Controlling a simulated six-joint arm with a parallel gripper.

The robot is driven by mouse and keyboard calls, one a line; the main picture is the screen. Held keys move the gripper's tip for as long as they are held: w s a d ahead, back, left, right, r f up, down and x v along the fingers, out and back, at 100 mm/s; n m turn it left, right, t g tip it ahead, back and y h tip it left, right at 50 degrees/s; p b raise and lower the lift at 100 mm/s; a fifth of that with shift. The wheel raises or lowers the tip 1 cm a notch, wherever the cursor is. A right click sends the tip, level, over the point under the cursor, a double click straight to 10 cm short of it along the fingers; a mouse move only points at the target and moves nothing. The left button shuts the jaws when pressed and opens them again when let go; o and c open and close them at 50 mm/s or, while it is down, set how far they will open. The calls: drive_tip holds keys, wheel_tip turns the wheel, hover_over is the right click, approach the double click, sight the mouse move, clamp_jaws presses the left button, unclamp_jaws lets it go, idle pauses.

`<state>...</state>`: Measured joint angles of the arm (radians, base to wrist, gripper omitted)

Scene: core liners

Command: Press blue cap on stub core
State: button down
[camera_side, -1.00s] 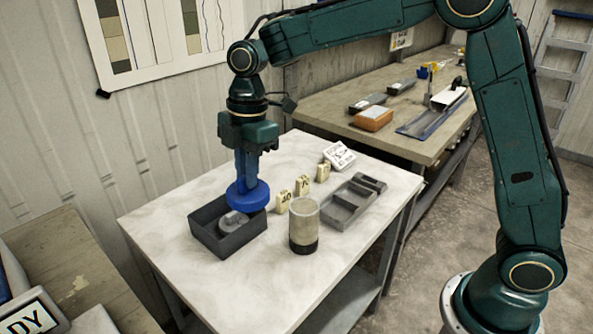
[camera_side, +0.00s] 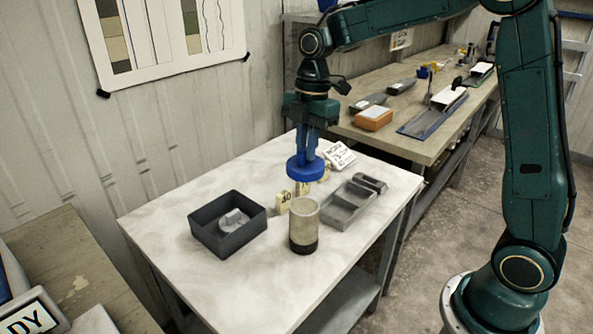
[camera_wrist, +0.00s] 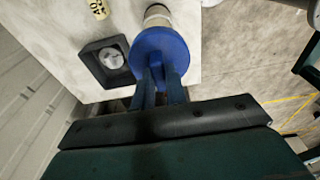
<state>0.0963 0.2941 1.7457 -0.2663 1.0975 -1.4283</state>
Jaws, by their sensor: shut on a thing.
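The blue cap (camera_side: 305,168) is a round disc held in my gripper (camera_side: 310,150), which is shut on it. It hangs above the white table, behind and above the stub core in the side view. The stub core (camera_side: 304,222) is a short grey cylinder with a dark lower band, standing upright on the table, apart from the cap. In the wrist view the blue cap (camera_wrist: 160,52) sits at the tips of my gripper (camera_wrist: 158,80) and hides part of the core (camera_wrist: 158,14) beyond it.
A dark open box (camera_side: 228,244) with a grey piece inside stands left of the core. A grey compartment tray (camera_side: 346,207) lies to the right. Number blocks (camera_side: 283,201) and a white sign (camera_side: 338,156) stand behind. The table's front (camera_side: 235,293) is clear.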

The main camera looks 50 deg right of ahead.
sight(305, 163)
drive_tip(key=shift+a+f, duration=0.1)
drive_tip(key=shift+f, duration=1.85)
drive_tip(key=shift+f, duration=0.2)
drive_tip(key=shift+f, duration=2.3)
drive_tip(key=shift+f, duration=1.25)
drive_tip(key=c, duration=0.9)
unclamp_jaws()
drive_tip(key=shift+o, duration=0.2)
drive_tip(key=shift+r, duration=0.1)
drive_tip(key=shift+r, duration=3.4)
